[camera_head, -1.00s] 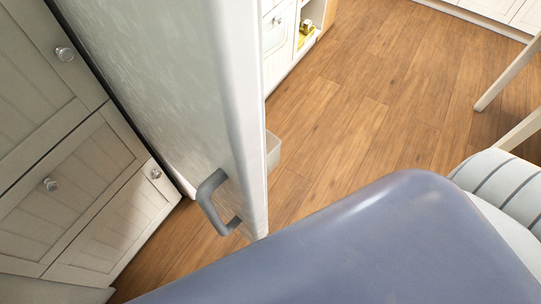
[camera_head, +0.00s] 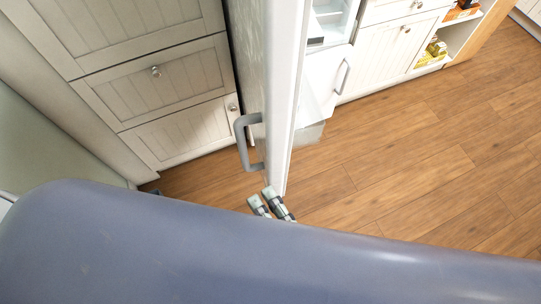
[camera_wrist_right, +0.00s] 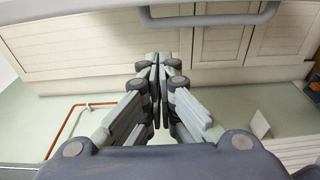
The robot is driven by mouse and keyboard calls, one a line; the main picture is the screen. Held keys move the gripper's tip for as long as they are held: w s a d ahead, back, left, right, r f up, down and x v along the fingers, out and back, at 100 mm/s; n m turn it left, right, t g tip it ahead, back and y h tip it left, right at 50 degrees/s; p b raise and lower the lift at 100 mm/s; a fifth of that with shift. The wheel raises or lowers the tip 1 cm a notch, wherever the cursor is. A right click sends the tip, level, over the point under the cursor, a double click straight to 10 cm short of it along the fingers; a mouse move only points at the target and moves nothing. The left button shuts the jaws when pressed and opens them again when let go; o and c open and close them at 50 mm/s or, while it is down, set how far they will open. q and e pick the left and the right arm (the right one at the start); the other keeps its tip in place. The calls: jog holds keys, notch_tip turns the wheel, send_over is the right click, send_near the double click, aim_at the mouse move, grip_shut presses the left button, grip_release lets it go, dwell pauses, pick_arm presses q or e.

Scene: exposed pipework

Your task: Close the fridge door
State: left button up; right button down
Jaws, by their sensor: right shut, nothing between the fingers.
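The fridge door (camera_head: 284,110) stands open, seen nearly edge-on in the head view. Its grey bar handle (camera_head: 241,143) is on the left face; a grey bar also runs across the top of the right wrist view (camera_wrist_right: 210,19). Part of the open fridge interior (camera_head: 330,18) shows right of the door. My right gripper (camera_head: 264,200) is at the door's lower edge in the head view, below the handle. Its fingertips meet in the wrist view (camera_wrist_right: 160,60), with nothing between them. Whether it touches the door is unclear. My left gripper is out of view.
White panelled drawers (camera_head: 160,75) stand left of the door. A white cabinet (camera_head: 385,60) and an open shelf with yellow items (camera_head: 436,48) stand to the right. The wooden floor (camera_head: 420,160) is clear there. A copper-coloured pipe (camera_wrist_right: 68,126) runs along the wrist view's left.

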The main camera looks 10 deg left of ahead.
aim_at(242, 132)
jog(key=w+a+p, duration=0.1)
jog(key=w, duration=0.2)
jog(key=w+a+p, duration=0.1)
jog(key=w+p, duration=0.1)
jog(key=w, duration=0.1)
jog(key=w+a+p, duration=0.2)
jog(key=w, duration=0.1)
jog(key=shift+r, duration=0.1)
jog(key=shift+d, duration=0.35)
jog(key=shift+a, duration=0.1)
